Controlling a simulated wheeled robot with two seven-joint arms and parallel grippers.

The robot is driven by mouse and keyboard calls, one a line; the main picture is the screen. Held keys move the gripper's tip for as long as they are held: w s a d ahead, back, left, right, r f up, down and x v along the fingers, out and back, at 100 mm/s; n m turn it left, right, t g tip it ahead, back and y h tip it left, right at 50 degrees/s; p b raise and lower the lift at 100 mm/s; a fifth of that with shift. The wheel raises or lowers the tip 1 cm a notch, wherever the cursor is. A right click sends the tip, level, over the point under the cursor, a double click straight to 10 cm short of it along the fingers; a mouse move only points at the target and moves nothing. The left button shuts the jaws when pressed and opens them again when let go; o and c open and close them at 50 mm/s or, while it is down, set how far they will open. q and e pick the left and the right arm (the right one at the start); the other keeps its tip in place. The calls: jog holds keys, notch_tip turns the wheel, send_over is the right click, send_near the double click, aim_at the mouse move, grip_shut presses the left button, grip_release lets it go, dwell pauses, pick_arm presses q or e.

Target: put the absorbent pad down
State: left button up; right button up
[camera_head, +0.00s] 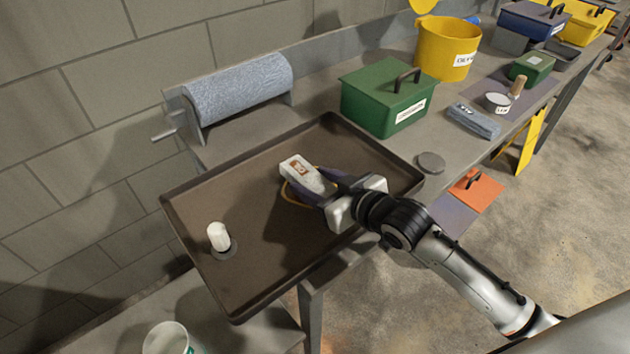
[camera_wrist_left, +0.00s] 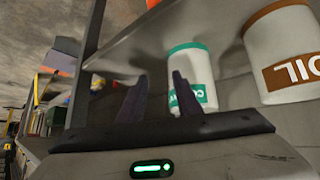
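A pale, speckled block with an orange-brown label (camera_head: 299,168), which looks like the absorbent pad, is between the dark fingers of my right gripper (camera_head: 312,184). The fingers lie along both its sides and appear shut on it. It is over the middle of the brown tray (camera_head: 190,262); whether it touches the tray floor cannot be told. A thin orange loop shows beside it, partly hidden by the fingers. My left gripper (camera_wrist_left: 158,98) shows in the left wrist view, with its fingers apart and nothing between them.
A white cap-like piece (camera_head: 218,236) stands in the tray. Behind are a blue-grey roll (camera_head: 240,88), a green box (camera_head: 385,98) and a yellow bucket (camera_head: 447,48). A folded grey-blue cloth (camera_head: 472,120) lies on the bench. White containers (camera_wrist_left: 193,78) stand beyond my left fingers.

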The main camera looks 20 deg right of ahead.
jog(key=shift+o, duration=1.1)
jog(key=shift+r, duration=0.2)
jog(key=v, duration=1.2)
